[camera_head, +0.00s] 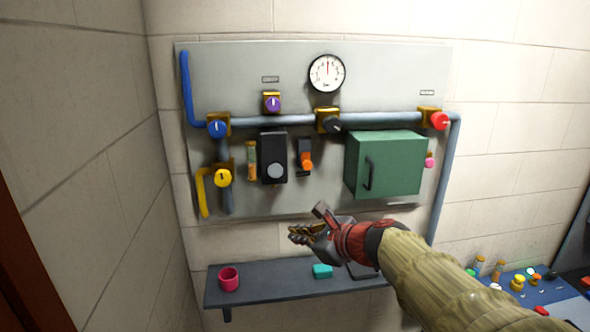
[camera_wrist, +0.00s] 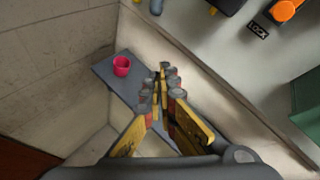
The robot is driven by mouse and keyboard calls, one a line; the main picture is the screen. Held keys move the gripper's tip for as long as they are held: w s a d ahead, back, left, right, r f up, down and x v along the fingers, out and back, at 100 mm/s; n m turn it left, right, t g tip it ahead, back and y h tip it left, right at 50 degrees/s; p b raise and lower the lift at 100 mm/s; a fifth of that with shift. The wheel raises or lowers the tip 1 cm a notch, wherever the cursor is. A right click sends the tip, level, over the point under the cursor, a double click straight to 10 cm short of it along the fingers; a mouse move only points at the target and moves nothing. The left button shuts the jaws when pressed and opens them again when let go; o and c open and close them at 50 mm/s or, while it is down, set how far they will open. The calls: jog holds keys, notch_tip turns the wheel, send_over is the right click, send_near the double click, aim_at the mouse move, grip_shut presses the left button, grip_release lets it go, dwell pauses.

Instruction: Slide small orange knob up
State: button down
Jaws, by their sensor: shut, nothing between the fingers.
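The small orange knob (camera_head: 307,163) sits on a narrow black slider plate (camera_head: 304,148) on the grey wall panel, between a black box with a round grey button and the green cabinet. It also shows at the top right edge of the wrist view (camera_wrist: 285,10), beside a small "LOCK" label (camera_wrist: 257,31). My gripper (camera_head: 292,234) is below the knob and apart from it, just under the panel's lower edge and above the shelf. In the wrist view my gripper (camera_wrist: 163,84) has its fingers together with nothing between them.
The green cabinet (camera_head: 385,163) juts out right of the knob. A black box (camera_head: 273,157) is left of it, and a pipe (camera_head: 280,120) runs above. Below, the shelf (camera_head: 265,286) holds a pink cup (camera_head: 229,279) and a teal block (camera_head: 322,271). A blue control desk (camera_head: 530,290) stands at right.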

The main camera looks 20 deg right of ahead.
aim_at(307, 161)
jog(key=w+d+r+m+t+h, duration=0.1)
jog(key=w+d+r+m, duration=0.1)
jog(key=m, duration=0.6)
jog(key=w+d+r+m+t+h, duration=0.1)
jog(key=w+d+r+m, duration=0.1)
jog(key=r+m, duration=0.3)
jog(key=m, duration=0.3)
jog(key=shift+w+d+r+m+t, duration=0.3)
jog(key=shift+w+t, duration=0.1)
jog(key=x, duration=1)
jog(key=shift+s+d+r+p, duration=0.15)
jog(key=shift+d+r+p, duration=0.2)
jog(key=shift+d+r, duration=0.4)
jog(key=shift+s+d+r+p, duration=0.15)
jog(key=shift+d+r+p, duration=0.15)
jog(key=shift+d+r, duration=0.45)
